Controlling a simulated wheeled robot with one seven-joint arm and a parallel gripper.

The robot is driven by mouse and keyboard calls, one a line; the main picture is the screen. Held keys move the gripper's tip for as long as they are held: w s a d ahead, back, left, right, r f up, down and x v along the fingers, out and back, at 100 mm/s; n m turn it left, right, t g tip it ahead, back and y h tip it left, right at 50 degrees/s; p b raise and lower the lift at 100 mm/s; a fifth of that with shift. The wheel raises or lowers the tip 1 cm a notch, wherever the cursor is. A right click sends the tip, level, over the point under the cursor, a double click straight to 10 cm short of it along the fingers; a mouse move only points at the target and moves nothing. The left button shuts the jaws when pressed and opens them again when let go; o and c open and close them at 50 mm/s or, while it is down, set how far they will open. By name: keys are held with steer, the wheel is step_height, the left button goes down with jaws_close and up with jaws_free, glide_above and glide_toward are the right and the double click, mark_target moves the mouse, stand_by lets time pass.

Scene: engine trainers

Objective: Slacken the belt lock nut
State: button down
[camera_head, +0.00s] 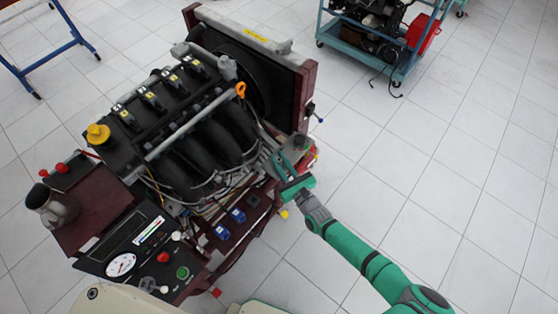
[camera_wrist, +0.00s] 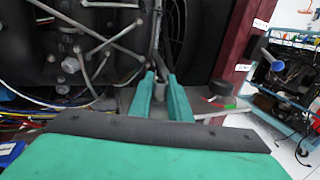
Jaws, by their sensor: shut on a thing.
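My gripper (camera_head: 272,160) reaches in at the front right corner of the engine (camera_head: 185,120), beside the radiator frame. In the wrist view its two teal fingers (camera_wrist: 159,84) are nearly parallel with a narrow gap. They are closed on a small grey piece (camera_wrist: 159,102) between them, which looks like the belt lock nut. Its shape is mostly hidden by the fingers. In the head view the nut is too small and covered to make out.
The dark red radiator frame (camera_head: 300,97) stands close beside my gripper. Loose wires (camera_wrist: 40,117) hang at the left. The control panel (camera_head: 128,250) is at the front left. Tiled floor (camera_head: 420,180) is clear to the right.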

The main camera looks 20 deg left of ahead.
steer(key=n+g+y, duration=0.2)
steer(key=n+g, duration=0.1)
steer(key=g, duration=0.1)
steer(key=n+g+y, duration=0.2)
steer(key=n+g, duration=0.1)
steer(key=g, duration=0.1)
steer(key=shift+w+a+g, duration=0.1)
steer(key=shift+w+g, duration=0.05)
steer(key=shift+g, duration=0.25)
steer(key=shift+f+n+g, duration=0.1)
steer(key=shift+n+g, duration=0.7)
steer(key=shift+g, duration=0.1)
steer(key=shift+n+g, duration=0.6)
steer(key=shift+g, duration=0.5)
steer(key=shift+n+g, duration=0.3)
steer(key=shift+g, duration=0.2)
steer(key=c, duration=1.6)
jaws_free()
steer(key=shift+c, duration=0.2)
steer(key=shift+d, duration=0.2)
